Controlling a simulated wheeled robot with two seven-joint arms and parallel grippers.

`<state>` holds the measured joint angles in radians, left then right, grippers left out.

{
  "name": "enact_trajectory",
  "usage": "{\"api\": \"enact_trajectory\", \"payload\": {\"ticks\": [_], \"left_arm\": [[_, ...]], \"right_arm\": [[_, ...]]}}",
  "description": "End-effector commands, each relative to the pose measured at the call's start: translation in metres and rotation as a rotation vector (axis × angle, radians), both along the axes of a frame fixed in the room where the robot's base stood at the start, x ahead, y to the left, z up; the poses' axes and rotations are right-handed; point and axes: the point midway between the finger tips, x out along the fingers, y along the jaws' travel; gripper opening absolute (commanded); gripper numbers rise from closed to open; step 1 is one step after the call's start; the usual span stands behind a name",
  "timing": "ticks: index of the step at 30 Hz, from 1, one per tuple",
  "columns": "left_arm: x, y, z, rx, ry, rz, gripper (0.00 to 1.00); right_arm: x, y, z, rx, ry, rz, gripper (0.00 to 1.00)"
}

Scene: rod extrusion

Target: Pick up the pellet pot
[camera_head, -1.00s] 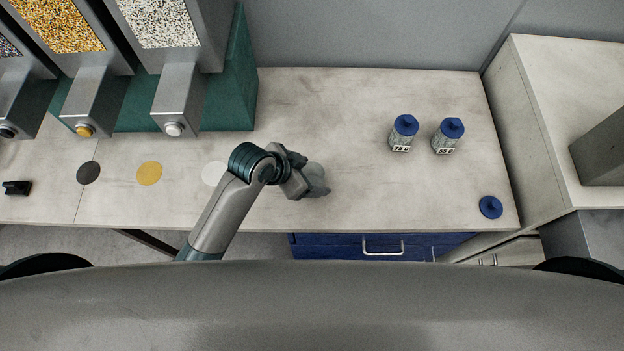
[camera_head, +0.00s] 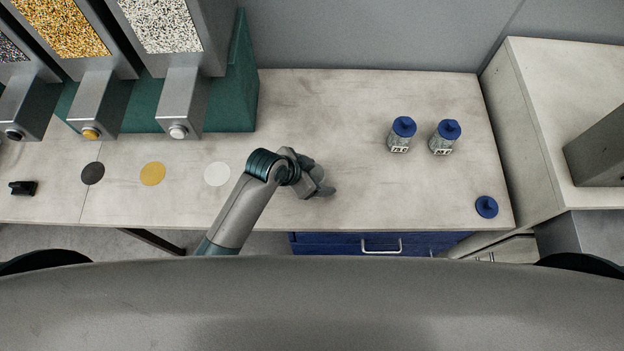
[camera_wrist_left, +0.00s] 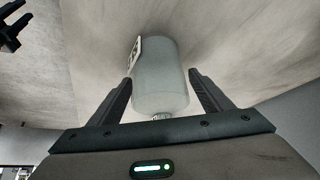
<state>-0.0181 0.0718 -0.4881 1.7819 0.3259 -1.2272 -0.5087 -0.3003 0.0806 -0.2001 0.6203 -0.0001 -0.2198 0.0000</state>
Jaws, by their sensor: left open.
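The pellet pot (camera_wrist_left: 160,82) is a pale, translucent cylinder with a label at its left edge. In the left wrist view it stands between the two dark fingers of my left gripper (camera_wrist_left: 160,76), which are open, with a gap visible on either side. In the head view my left gripper (camera_head: 316,178) is low over the middle of the table, and the pot (camera_head: 318,172) is mostly hidden by its fingers.
Two labelled jars with blue lids (camera_head: 400,140) (camera_head: 443,144) stand at the table's right. A loose blue lid (camera_head: 487,207) lies near the front right. Pellet dispensers (camera_head: 184,100) stand at the back left above black, yellow and white discs (camera_head: 217,174). The table's back middle is clear.

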Motion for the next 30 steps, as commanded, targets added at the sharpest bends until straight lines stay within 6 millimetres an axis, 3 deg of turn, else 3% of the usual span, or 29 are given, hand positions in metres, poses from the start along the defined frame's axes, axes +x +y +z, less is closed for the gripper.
{"api": "enact_trajectory", "payload": {"ticks": [19, 25, 26, 30], "left_arm": [[0.0025, -0.0032, -0.0069, 0.0, -0.001, 0.001, 0.73], [0.0025, -0.0032, -0.0068, 0.0, -0.001, 0.001, 0.25], [0.0025, -0.0032, -0.0068, 0.0, -0.001, 0.001, 0.2], [0.0028, -0.0033, -0.0062, 0.0, -0.001, 0.001, 0.2]], "right_arm": [[-0.0002, -0.0005, 0.0023, 0.0, 0.001, 0.0, 0.31], [-0.0001, -0.0005, 0.0024, 0.0, 0.001, 0.0, 0.31], [-0.0001, -0.0005, 0.0024, 0.0, 0.001, 0.0, 0.31], [-0.0002, -0.0003, 0.0024, 0.0, 0.001, 0.0, 0.31]]}}
